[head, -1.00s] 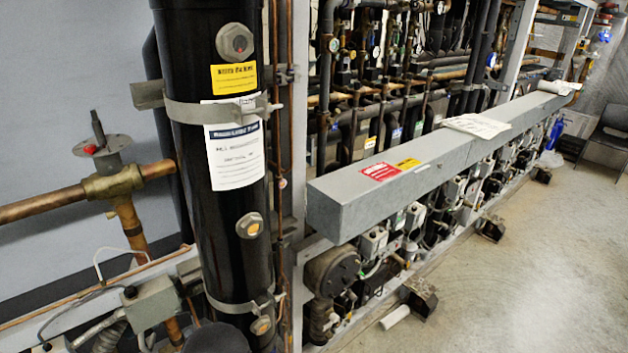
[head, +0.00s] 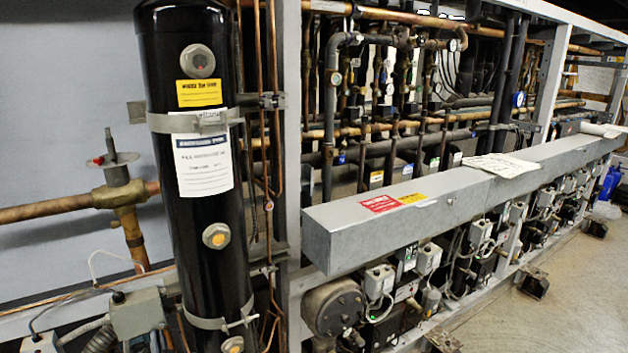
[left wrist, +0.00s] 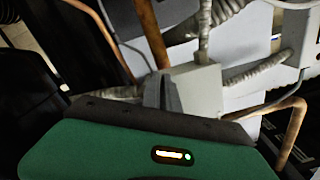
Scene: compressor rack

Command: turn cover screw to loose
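The long grey metal cover (head: 400,222) runs along the rack from the middle to the upper right in the head view. A small round spot (head: 450,201) on its front face may be a screw, but it is too small to be sure. No gripper is clearly visible in the head view. In the left wrist view, the green and dark body (left wrist: 140,150) of my left gripper fills the bottom. Its two grey fingers (left wrist: 162,90) stand close together with nothing seen between them, in front of a pale box (left wrist: 196,92). My right gripper is not in view.
A tall black cylinder (head: 200,270) with a strap and labels stands at left. A copper pipe with a valve (head: 120,193) is beside it. A grey junction box (head: 137,313) sits low at left. Papers (head: 500,165) lie on the cover. Open floor (head: 560,285) is at right.

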